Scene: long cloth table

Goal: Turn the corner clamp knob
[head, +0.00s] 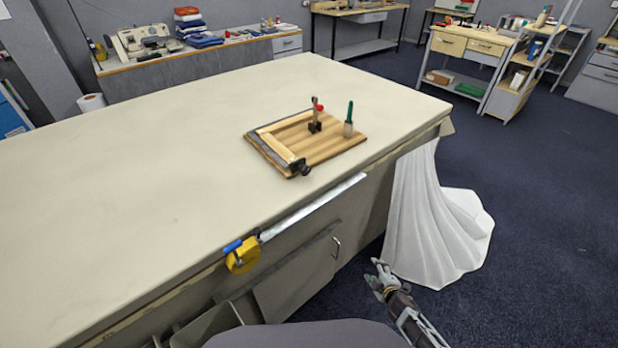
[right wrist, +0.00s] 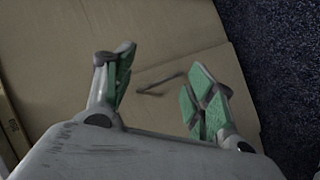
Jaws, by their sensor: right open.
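The corner clamp's dark knob (head: 300,167) shows in the head view at the near corner of a wooden board (head: 335,147) on the long cloth table (head: 140,165). Pale wooden strips and a dark metal bar meet near the knob. A red-handled toggle clamp (head: 316,115) stands upright on the board. My right gripper (head: 378,277) is below the tabletop, off the table's near side, well apart from the knob. In the right wrist view its green-padded fingers (right wrist: 160,95) are open with nothing between them. The left gripper is not in view.
A yellow tape measure (head: 242,255) and a metal strip (head: 312,206) are at the table's near edge. White cloth (head: 430,220) hangs at the right end. The table's left part is clear.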

